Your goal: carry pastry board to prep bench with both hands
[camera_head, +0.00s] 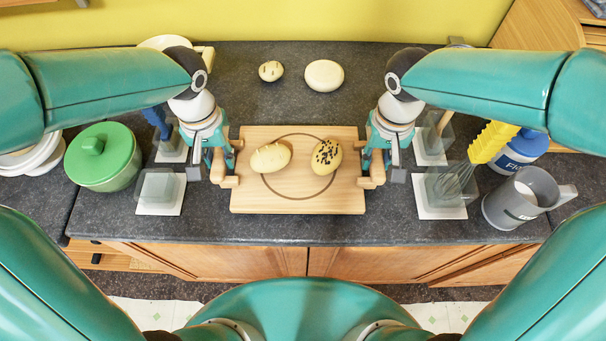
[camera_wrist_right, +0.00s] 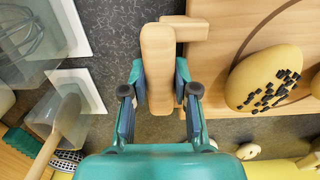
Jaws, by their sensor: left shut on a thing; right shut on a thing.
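The pastry board (camera_head: 300,200) is a pale wooden board with a dark circle marked on it and a wooden handle at each side. A pale scored loaf (camera_head: 270,158) and a roll with dark seeds (camera_head: 326,157) rest on it. My left gripper (camera_head: 222,170) is shut on the left handle. My right gripper (camera_head: 376,170) is shut on the right handle (camera_wrist_right: 157,70), which shows between its fingers in the right wrist view. The board looks about level over the dark worktop (camera_head: 300,228); I cannot tell whether it touches. No surface is identifiable as the prep bench.
Two pale rounds, one scored (camera_head: 271,71) and one plain (camera_head: 324,76), lie behind the board. A green lidded pot (camera_head: 103,157) stands left. Clear tool holders flank the board. A grey jug (camera_head: 520,198) and flour tub (camera_head: 520,150) stand right.

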